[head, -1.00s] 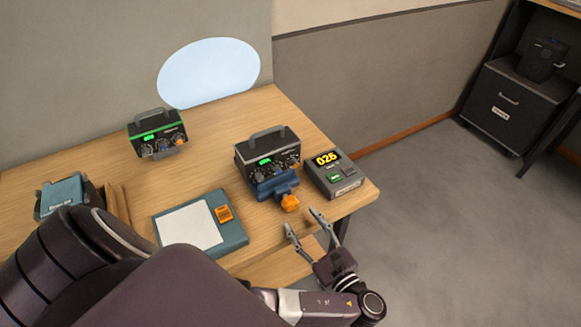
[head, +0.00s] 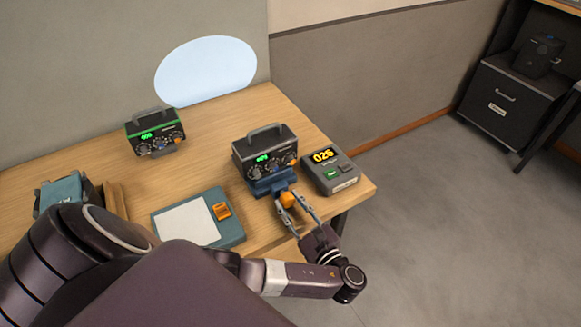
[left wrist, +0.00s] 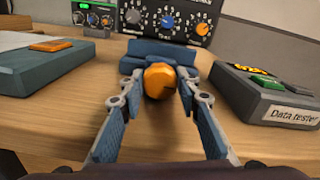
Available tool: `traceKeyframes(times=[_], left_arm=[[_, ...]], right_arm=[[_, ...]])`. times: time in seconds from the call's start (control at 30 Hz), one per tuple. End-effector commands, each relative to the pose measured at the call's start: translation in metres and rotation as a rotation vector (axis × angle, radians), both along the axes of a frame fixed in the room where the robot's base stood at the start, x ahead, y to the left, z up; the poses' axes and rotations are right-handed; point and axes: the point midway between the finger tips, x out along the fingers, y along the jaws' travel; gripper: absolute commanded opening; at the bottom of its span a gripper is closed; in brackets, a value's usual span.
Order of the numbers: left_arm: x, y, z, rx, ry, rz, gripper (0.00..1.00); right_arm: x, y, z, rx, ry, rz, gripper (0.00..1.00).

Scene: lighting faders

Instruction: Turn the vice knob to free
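The orange vice knob (head: 287,199) sits on the front of a blue vice (head: 268,186) near the table's front right edge. The vice holds a dark control box (head: 262,150) with a handle, dials and a green display. My left gripper (head: 289,203) reaches in from the front with its fingers on both sides of the knob. In the left wrist view the knob (left wrist: 160,80) lies between the open fingers (left wrist: 160,88), with narrow gaps seeming to remain at its sides. The knob's far side is hidden. My right gripper is not in view.
A grey data tester (head: 331,176) reading 026 stands close right of the vice. A teal pad (head: 229,232) with an orange switch lies to the left. A second, green-trimmed box (head: 155,133) stands behind. Bare tabletop lies between them.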

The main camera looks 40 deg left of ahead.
Motion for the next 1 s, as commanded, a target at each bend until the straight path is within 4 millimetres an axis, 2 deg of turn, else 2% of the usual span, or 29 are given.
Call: traceKeyframes(times=[0.03,0.13,0.4,0.67,0.7,0.83,1.0], left_arm=[[-0.0001,0.0002,-0.0002,-0.001,0.001,0.000,0.15],[-0.0001,0.0002,-0.0002,-0.001,0.000,0.000,0.06],[-0.0007,-0.0005,-0.0006,-0.048,-0.107,0.000,0.06],[-0.0005,-0.0005,-0.0007,-0.049,-0.114,0.000,0.06],[-0.0005,-0.0005,-0.0007,-0.049,-0.114,0.000,0.34],[-0.0005,-0.0004,-0.0006,-0.049,-0.114,0.000,0.48],[-0.0005,-0.0001,-0.0005,-0.048,-0.113,0.000,0.48]], right_arm=[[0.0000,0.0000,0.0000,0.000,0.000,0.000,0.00],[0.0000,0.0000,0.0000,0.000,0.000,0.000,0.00],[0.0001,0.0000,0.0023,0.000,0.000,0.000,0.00],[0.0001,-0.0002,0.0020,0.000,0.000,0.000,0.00],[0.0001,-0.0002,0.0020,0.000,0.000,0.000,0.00],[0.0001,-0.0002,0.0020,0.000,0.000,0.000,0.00],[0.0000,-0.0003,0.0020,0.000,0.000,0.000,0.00]])
